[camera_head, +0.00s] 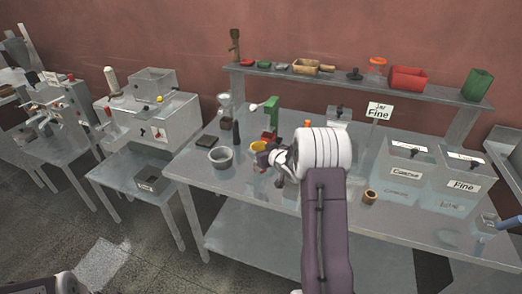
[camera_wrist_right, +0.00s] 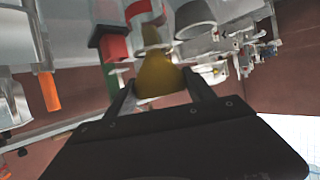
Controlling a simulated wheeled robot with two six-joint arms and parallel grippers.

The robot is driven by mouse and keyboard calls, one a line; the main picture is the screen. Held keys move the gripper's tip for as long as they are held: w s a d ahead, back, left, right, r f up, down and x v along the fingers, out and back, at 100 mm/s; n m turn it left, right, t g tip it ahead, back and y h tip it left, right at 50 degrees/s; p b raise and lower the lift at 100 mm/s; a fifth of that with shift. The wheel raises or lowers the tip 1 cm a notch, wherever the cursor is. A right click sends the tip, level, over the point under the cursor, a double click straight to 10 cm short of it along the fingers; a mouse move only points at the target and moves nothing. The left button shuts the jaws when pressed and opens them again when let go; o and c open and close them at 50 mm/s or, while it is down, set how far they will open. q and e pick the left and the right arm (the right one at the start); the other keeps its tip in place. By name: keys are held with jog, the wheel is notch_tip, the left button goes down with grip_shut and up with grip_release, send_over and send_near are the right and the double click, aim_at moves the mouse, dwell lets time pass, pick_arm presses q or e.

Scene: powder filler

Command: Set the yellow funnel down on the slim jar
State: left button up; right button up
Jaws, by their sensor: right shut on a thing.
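The yellow funnel (camera_head: 258,146) is held above the table by my right gripper (camera_head: 268,158). In the right wrist view the funnel (camera_wrist_right: 160,77) sits between the two fingers, its narrow end pointing away toward the tabletop. A small reddish object (camera_wrist_right: 139,10) shows just past the narrow end; it may be the slim jar, but I cannot tell for sure. In the head view my gripper and arm cover much of the area under the funnel.

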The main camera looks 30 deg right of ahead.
jog(key=shift+f+b, duration=0.4)
jog(key=shift+f, duration=0.2)
dwell(0.6)
jog(key=o, duration=1.4)
jog(key=shift+o, duration=0.2)
jog(key=v, duration=0.9)
jog(key=shift+b, duration=0.35)
